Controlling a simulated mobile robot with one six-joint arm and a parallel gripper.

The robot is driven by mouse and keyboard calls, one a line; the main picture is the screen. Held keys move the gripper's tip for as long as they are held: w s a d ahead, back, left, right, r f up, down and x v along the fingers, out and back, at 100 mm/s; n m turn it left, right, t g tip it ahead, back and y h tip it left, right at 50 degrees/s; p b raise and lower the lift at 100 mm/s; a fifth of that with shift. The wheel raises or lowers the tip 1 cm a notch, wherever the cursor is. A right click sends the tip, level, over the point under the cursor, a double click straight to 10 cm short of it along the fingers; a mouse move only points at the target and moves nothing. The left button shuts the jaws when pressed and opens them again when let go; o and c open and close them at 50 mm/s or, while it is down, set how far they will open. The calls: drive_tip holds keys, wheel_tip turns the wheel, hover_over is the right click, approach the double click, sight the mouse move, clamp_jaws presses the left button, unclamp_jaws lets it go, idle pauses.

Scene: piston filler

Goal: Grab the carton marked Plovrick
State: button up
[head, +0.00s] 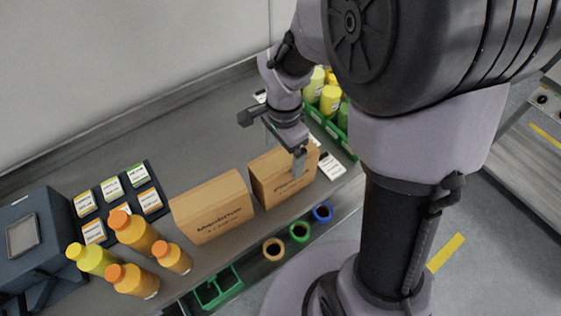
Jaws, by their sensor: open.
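Two brown cartons stand side by side on the grey counter. The right carton (270,187) has printing on its front that is partly covered by my gripper and too small to read surely.
Several orange and yellow bottles (135,234) and a dark label board (118,203) are left of the cartons. A green crate (327,124) of yellow bottles stands behind right. Counter behind the cartons is clear.

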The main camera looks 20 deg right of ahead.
drive_tip(key=f+b, duration=0.1)
drive_tip(key=f, duration=0.2)
drive_tip(key=f+b, duration=0.1)
drive_tip(key=f, duration=0.2)
drive_tip(key=shift+s+d+f+b, duration=0.1)
drive_tip(key=shift+s+f+b, duration=0.1)
drive_tip(key=shift+b, duration=0.1)
drive_tip(key=shift+r, duration=0.15)
clamp_jaws()
